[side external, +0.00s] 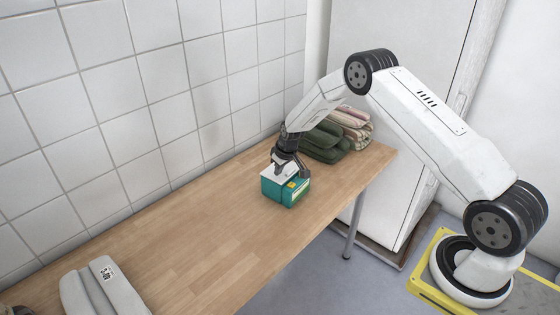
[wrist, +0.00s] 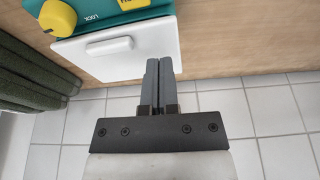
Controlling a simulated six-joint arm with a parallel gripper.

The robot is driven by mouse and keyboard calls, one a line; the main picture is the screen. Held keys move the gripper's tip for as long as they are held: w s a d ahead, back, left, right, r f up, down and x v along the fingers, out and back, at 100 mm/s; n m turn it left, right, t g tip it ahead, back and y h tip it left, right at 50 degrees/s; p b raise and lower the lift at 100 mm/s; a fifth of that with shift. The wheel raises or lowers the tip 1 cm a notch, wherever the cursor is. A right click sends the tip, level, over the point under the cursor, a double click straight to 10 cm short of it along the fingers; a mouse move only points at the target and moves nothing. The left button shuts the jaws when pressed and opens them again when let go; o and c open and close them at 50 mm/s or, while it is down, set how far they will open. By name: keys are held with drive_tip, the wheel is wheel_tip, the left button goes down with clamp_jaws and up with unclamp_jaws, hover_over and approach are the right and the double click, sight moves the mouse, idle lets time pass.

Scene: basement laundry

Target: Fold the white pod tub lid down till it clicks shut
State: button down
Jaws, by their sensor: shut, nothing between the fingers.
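The pod tub (side external: 287,193) is a teal box with a yellow label, standing on the wooden table. Its white lid (side external: 275,172) shows at the top, partly hidden by my gripper; I cannot tell whether it is fully closed. In the wrist view the lid (wrist: 115,50) is a white panel with a raised tab, beside the teal part (wrist: 115,14) marked LOCK and a yellow knob (wrist: 58,18). My gripper (side external: 278,173) is shut and empty, pointing down at the tub. In the wrist view its fingertips (wrist: 159,62) overlap the lid's right edge; contact is unclear.
Folded green and striped towels (side external: 335,138) lie close behind the tub; green ones (wrist: 30,75) edge the wrist view's left. A tiled wall (side external: 130,100) runs along the table (side external: 190,235). A pale grey object (side external: 85,292) lies at the near left. Table between is clear.

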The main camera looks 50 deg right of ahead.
wheel_tip(320, 180, up, 7)
drive_tip(key=shift+f, duration=0.15)
idle(0.9)
drive_tip(key=s+a+r, duration=0.8)
drive_tip(key=s+a, duration=0.1)
drive_tip(key=s, duration=0.3)
drive_tip(key=s+a+r, duration=0.1)
drive_tip(key=s+a, duration=0.1)
drive_tip(key=s, duration=0.6)
drive_tip(key=s+a+r, duration=0.1)
drive_tip(key=s+a, duration=0.1)
drive_tip(key=s, duration=0.7)
drive_tip(key=shift+a+r+g, duration=0.3)
drive_tip(key=shift+a+g, duration=0.1)
